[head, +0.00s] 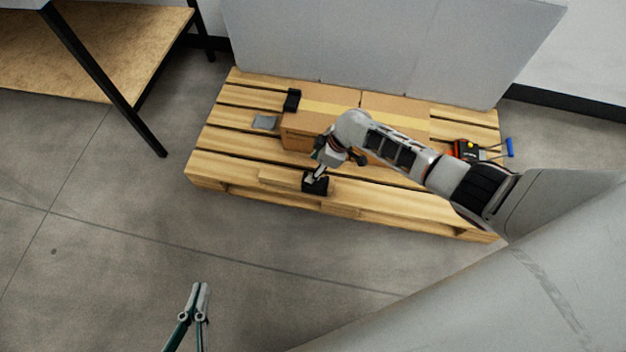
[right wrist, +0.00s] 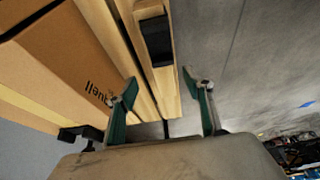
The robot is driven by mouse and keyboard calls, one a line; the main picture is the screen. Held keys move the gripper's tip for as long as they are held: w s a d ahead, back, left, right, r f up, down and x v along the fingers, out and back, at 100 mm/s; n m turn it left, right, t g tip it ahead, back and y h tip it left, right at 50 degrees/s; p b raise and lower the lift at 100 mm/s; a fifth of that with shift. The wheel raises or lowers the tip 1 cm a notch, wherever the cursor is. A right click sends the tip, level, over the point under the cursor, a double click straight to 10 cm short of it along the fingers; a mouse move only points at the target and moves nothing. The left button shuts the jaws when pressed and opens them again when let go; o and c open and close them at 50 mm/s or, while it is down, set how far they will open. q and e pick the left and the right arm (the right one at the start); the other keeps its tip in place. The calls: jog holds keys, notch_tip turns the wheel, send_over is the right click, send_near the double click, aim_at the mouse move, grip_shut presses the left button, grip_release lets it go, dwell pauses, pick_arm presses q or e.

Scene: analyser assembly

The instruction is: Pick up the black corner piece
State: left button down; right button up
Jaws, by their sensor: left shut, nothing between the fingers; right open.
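One black corner piece (head: 316,185) sits at the front edge of the wooden pallet (head: 225,165). In the right wrist view that piece (right wrist: 155,38) shows beyond the fingertips, on a pale wooden slat. My right gripper (head: 318,175) is open and empty, right by this piece in the head view. Its two green fingers (right wrist: 160,84) stand wide apart in the right wrist view. A second black piece (head: 292,100) is at the back left end of the cardboard box. My left gripper (head: 200,288) is shut and empty over the floor, away from the pallet.
The cardboard box (head: 298,130) lies on the pallet behind my right gripper. A small grey plate (head: 265,122) lies left of it. A red and black device (head: 467,150) with a blue-ended cable is at the right. A grey panel (head: 390,45) stands behind.

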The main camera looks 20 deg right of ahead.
aim_at(315, 184)
jog(key=shift+s+a+f, duration=0.15)
jog(key=shift+f, duration=0.35)
jog(key=shift+s+a+f, duration=0.1)
jog(key=shift+s+f, duration=0.05)
jog(key=shift+f, duration=0.35)
jog(key=shift+a+f+b, duration=0.1)
jog(key=shift+f+b, duration=0.25)
jog(key=shift+b, duration=0.05)
jog(key=b+x, duration=0.1)
jog(key=x, duration=0.2)
jog(key=b+x, duration=0.1)
jog(key=shift+s+f+b, duration=0.3)
jog(key=shift+s+f, duration=0.05)
jog(key=shift+f, duration=0.05)
jog(key=shift+w, duration=0.2)
jog(key=shift+w+r, duration=0.2)
jog(key=shift+w, duration=0.05)
pick_arm(q)
jog(key=d+n, duration=0.2)
jog(key=d, duration=0.1)
jog(key=s+d+n+h, duration=0.1)
jog(key=n, duration=0.1)
jog(key=shift+s+d+f, duration=0.1)
jog(key=shift+d+f, duration=0.2)
jog(key=shift+f, duration=0.05)
pick_arm(e)
jog(key=c, duration=1)
